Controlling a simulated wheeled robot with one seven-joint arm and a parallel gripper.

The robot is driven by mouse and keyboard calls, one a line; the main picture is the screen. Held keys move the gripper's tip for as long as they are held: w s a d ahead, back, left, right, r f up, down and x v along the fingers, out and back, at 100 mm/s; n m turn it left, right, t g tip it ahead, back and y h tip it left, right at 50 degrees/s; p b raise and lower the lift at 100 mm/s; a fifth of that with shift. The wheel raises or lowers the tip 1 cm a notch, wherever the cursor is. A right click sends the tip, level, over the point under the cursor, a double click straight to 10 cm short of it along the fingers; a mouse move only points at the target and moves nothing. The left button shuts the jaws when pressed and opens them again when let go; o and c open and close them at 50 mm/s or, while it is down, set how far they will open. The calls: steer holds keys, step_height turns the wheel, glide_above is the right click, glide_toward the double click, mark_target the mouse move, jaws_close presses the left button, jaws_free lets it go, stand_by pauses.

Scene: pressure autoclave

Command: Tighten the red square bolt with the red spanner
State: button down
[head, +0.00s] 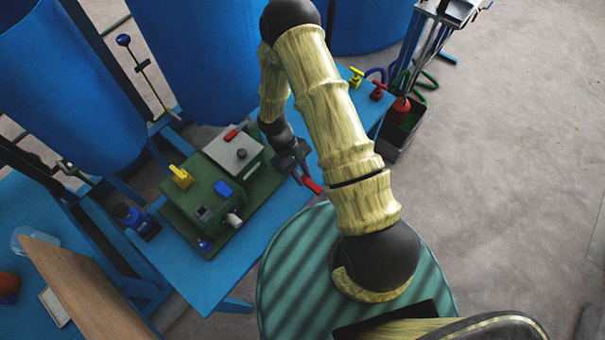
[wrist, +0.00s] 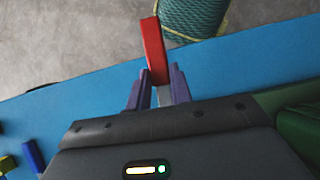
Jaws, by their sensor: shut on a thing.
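A red spanner (head: 312,186) shows in the head view, held by my gripper (head: 297,172) just above the blue table near its right edge. In the wrist view, the red spanner (wrist: 153,48) points up and away between the two fingertips of my gripper (wrist: 157,78). The gripper is shut on its near end. A small red piece (head: 231,134) lies on the grey top of the green machine (head: 215,200), left of my gripper. I cannot tell whether it is the red square bolt. No other likely red bolt shows clearly.
The green machine also carries a yellow handle (head: 181,176), a blue square (head: 223,189) and a grey knob (head: 234,220). A yellow valve (head: 356,77) and a red valve (head: 378,92) stand on the far table end. Large blue drums (head: 200,50) stand behind.

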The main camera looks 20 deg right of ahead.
steer(key=shift+d+r+p, duration=0.1)
steer(key=shift+r+p, duration=0.85)
steer(key=shift+r, duration=0.45)
steer(key=shift+s, duration=0.1)
